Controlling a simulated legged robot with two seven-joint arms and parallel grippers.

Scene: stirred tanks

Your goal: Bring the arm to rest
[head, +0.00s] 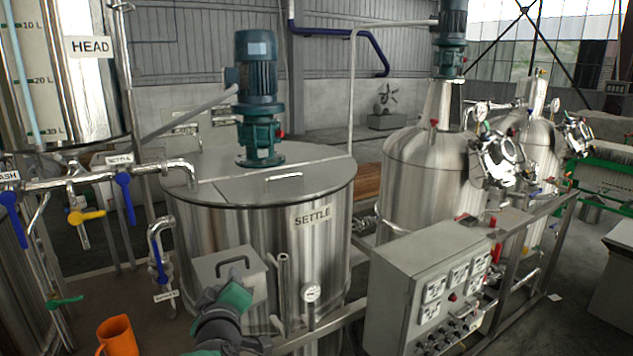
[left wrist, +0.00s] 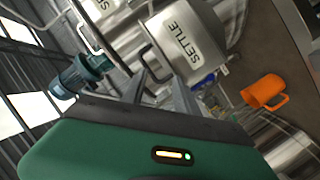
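My left arm comes in at the bottom of the head view, and its dark grey and green gripper (head: 232,300) is in front of the steel SETTLE tank (head: 325,240), over a grey box with a black handle (head: 215,268). The fingertips are hard to make out there. My right gripper is in neither view.
An orange jug (head: 117,337) stands at the lower left, below pipes with blue and yellow valve handles (head: 87,216). A control box with gauges (head: 400,290) stands right of the tank. The HEAD vessel (head: 70,85) is at upper left. More steel vessels (head: 430,170) stand behind.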

